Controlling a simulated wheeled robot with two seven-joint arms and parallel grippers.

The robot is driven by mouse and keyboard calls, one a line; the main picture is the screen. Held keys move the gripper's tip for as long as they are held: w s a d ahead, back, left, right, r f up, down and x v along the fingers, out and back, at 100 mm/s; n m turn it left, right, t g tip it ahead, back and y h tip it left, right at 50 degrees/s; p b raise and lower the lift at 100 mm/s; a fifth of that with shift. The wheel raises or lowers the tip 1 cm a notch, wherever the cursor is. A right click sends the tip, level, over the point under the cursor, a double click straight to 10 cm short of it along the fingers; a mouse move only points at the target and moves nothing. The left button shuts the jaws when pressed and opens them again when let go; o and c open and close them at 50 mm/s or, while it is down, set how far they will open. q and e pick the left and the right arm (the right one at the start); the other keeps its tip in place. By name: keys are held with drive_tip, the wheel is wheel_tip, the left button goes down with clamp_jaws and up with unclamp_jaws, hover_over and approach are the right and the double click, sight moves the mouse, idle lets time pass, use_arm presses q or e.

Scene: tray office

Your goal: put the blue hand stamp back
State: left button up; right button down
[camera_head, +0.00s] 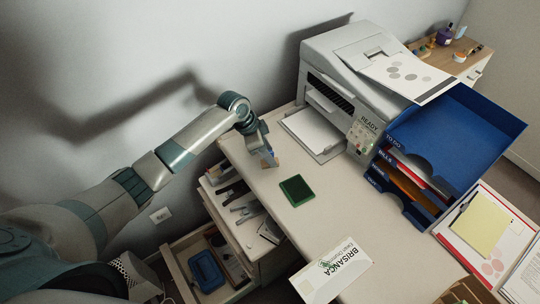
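My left gripper (267,157) points down just above the white desk top, near its left edge, left of a green stamp pad (297,190). A small tan-brown piece shows at its fingertips; it is too small to tell whether this is the hand stamp and whether the fingers are shut on it. I cannot make out a blue hand stamp for certain. A blue object (206,271) lies in the open lower drawer (177,272). My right gripper is not in view.
An open upper drawer (211,203) holds several small items. A printer (355,65) stands at the back and a blue tray stack (482,122) at the right. An envelope (331,270) lies at the front.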

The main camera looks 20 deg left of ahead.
use_arm(q)
drive_tip(key=b+v, duration=0.1)
drive_tip(key=v, duration=0.9)
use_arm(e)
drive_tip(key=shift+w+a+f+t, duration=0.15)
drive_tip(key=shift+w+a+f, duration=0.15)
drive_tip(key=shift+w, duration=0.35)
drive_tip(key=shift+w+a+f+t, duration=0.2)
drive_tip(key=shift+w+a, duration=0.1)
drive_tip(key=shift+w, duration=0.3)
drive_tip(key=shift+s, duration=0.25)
